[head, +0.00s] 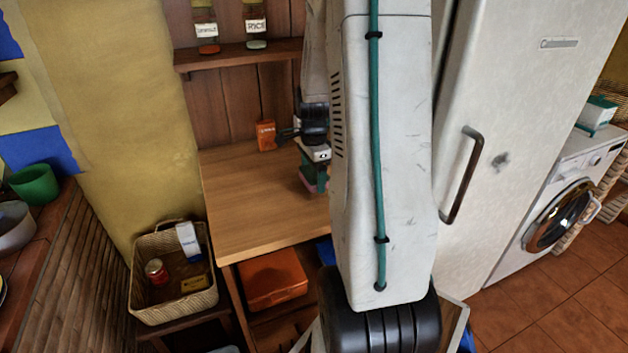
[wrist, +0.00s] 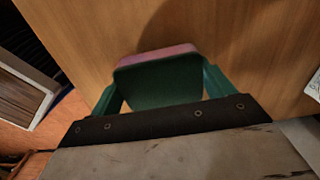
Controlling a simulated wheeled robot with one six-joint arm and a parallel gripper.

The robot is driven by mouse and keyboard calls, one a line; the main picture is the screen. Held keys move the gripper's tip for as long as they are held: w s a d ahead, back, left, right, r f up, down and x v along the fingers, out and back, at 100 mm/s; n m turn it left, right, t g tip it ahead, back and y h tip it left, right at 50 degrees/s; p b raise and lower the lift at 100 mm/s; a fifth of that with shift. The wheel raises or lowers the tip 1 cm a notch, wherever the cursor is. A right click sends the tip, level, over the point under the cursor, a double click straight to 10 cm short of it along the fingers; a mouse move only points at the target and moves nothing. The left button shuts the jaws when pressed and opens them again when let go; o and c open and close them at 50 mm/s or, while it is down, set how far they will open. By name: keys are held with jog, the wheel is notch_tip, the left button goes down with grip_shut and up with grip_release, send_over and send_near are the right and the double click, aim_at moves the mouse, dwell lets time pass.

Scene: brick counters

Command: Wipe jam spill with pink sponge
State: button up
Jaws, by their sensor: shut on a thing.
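My gripper (head: 315,174) is low over the wooden counter (head: 245,195), partly hidden behind my own arm in the head view. Its green fingers are shut on the pink sponge (head: 307,186). In the wrist view the sponge (wrist: 157,54) sits between the two fingers, with a pink edge and a dark green face. The sponge is close to the wood, but I cannot tell whether it touches. I see no jam spill in either view; my arm and the sponge hide part of the counter.
A small orange box (head: 266,135) stands at the back of the counter. Jars (head: 255,25) stand on a shelf above. A wicker basket (head: 172,275) is at lower left, an orange bin (head: 272,280) below the counter. A white fridge (head: 530,120) stands at right. The counter's left part is clear.

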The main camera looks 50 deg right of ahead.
aim_at(313, 173)
jog(key=shift+r, duration=2.85)
jog(key=shift+a+r, duration=0.1)
jog(key=shift+r, duration=0.05)
